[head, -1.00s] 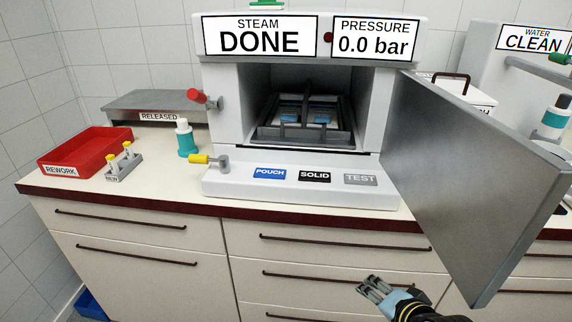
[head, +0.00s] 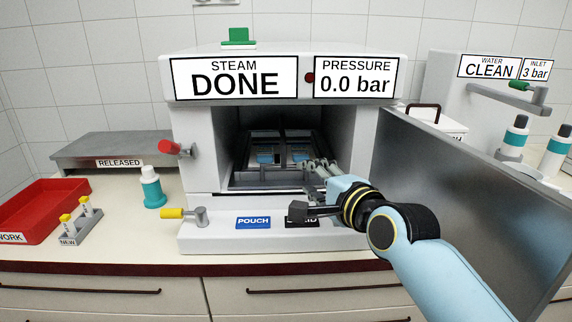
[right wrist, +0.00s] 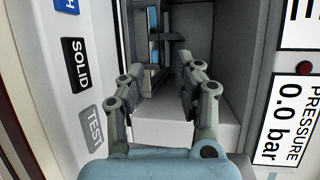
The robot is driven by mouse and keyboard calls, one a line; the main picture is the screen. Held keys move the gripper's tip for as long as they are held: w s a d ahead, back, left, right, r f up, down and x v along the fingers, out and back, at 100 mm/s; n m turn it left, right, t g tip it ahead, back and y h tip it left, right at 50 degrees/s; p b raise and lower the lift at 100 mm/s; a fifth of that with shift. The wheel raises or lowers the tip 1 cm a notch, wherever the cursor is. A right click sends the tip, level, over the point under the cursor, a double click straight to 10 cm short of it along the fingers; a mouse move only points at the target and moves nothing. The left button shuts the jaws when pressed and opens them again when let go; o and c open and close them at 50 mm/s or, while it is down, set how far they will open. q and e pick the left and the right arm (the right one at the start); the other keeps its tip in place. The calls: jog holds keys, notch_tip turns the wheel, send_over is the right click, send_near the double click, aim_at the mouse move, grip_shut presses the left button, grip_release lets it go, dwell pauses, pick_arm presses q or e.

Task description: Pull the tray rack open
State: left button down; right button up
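The tray rack (head: 240,184) sits inside the open chamber of the steam machine (head: 190,125), with blue-marked items lying in it. It also shows in the right wrist view, beyond the fingers (right wrist: 150,55). My right gripper (head: 318,170) is at the right side of the chamber mouth, close to the rack's front right corner. In the right wrist view its two fingers (right wrist: 158,80) stand apart with nothing between them that I can see held. Whether a finger touches the rack I cannot tell. My left gripper is in neither view.
The chamber door (head: 450,190) stands open on the right, beside my right arm. A red valve handle (head: 170,147) and a yellow one (head: 173,213) stick out at left.

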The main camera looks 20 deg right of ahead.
aim_at(288, 166)
jog(key=x, duration=0.9)
jog(key=shift+w+f+b, duration=0.15)
jog(key=shift+w+b, duration=0.2)
grip_shut()
